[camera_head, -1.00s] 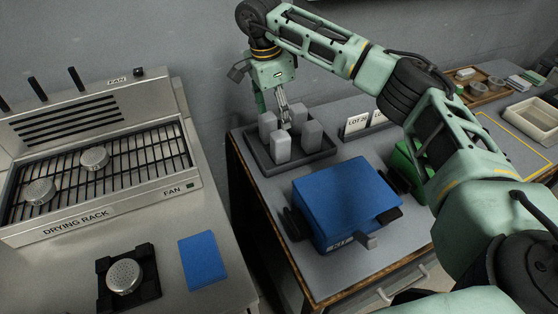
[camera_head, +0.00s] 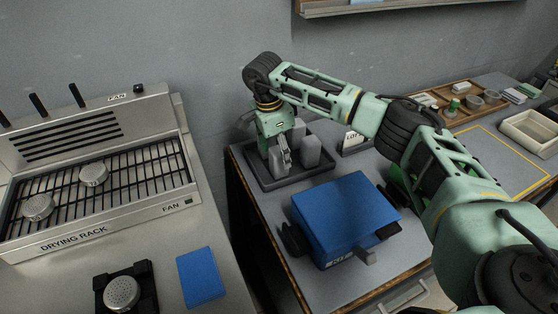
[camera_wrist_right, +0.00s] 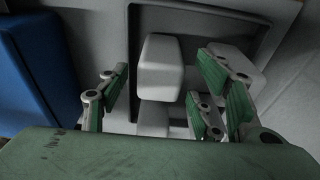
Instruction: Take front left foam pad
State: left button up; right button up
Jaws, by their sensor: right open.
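Several pale grey foam pads stand upright in a dark tray (camera_head: 322,171) on the right bench. The front left pad (camera_head: 275,165) is partly hidden behind my right gripper (camera_head: 286,157) in the head view. In the right wrist view a pad (camera_wrist_right: 160,62) stands between the spread fingers of my right gripper (camera_wrist_right: 168,88), with gaps on both sides. Another pad (camera_head: 311,151) stands to the right in the tray. My right gripper is open, pointing down at the tray. My left gripper is not in view.
A blue box (camera_head: 345,215) stands in front of the tray and shows at the left in the wrist view (camera_wrist_right: 30,80). A label stand (camera_head: 354,142) is right of the tray. A drying rack (camera_head: 105,190) and a blue pad (camera_head: 201,277) are on the left bench.

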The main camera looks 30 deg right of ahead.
jog(key=shift+c, duration=0.3)
jog(key=c, duration=1)
jog(key=shift+r, duration=0.1)
